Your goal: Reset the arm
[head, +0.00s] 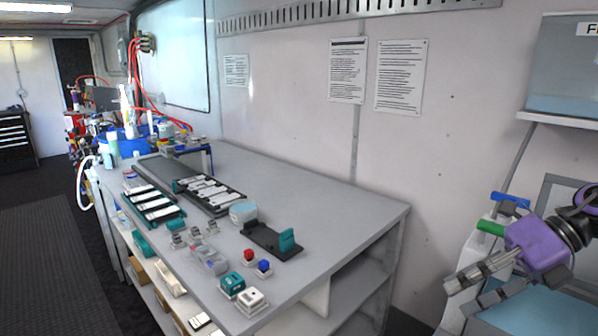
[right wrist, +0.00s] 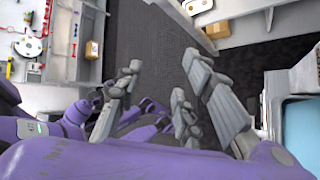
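My right gripper (head: 468,292) shows at the lower right of the head view, with a purple body and grey jointed fingers. It hangs in the air to the right of the grey workbench, apart from it. In the right wrist view the right gripper (right wrist: 162,62) has its grey fingers spread, with dark floor showing between them and nothing held. Purple arm parts of mine fill the lower part of that view. My left gripper is not seen in the head view.
The grey workbench (head: 335,190) carries teal-and-black trays (head: 212,193), a round tub (head: 243,212), a black holder with a teal block (head: 285,239) and small red and blue items. A shelf with a clear bin (head: 565,75) is at the right. Dark floor (head: 55,250) is clear at the left.

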